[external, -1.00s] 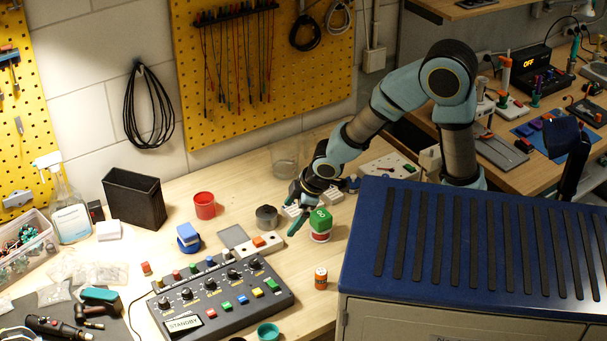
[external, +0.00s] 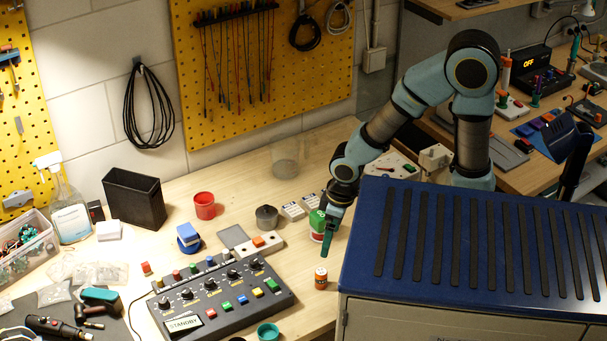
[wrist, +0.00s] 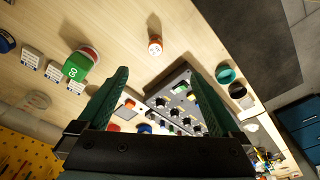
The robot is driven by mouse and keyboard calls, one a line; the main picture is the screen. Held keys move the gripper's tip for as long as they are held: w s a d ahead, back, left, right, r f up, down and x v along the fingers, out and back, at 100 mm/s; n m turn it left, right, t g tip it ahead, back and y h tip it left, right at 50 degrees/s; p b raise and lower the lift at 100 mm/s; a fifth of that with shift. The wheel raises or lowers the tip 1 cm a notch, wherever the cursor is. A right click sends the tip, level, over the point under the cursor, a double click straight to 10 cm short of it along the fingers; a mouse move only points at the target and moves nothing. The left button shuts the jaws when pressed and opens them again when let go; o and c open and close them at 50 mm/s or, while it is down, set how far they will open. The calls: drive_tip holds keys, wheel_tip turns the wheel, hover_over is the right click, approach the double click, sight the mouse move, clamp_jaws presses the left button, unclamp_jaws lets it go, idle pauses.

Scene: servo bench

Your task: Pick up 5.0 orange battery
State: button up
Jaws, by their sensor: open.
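The orange battery (external: 321,278) stands upright on the bench near its front edge, to the right of the control panel. It has a pale top. In the wrist view the battery (wrist: 155,46) lies beyond the fingertips, between their lines and apart from them. My gripper (external: 329,240) is above and behind the battery in the external view, pointing down. In the wrist view my gripper (wrist: 166,75) has its two green fingers wide apart with nothing held between them.
The control panel (external: 222,302) lies to the left of the battery, with a teal cup (external: 268,331) in front. The blue-topped cabinet (external: 360,262) is just right. Bare wood surrounds the battery.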

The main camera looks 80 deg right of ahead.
idle(0.3)
drive_tip(key=c, duration=0.4)
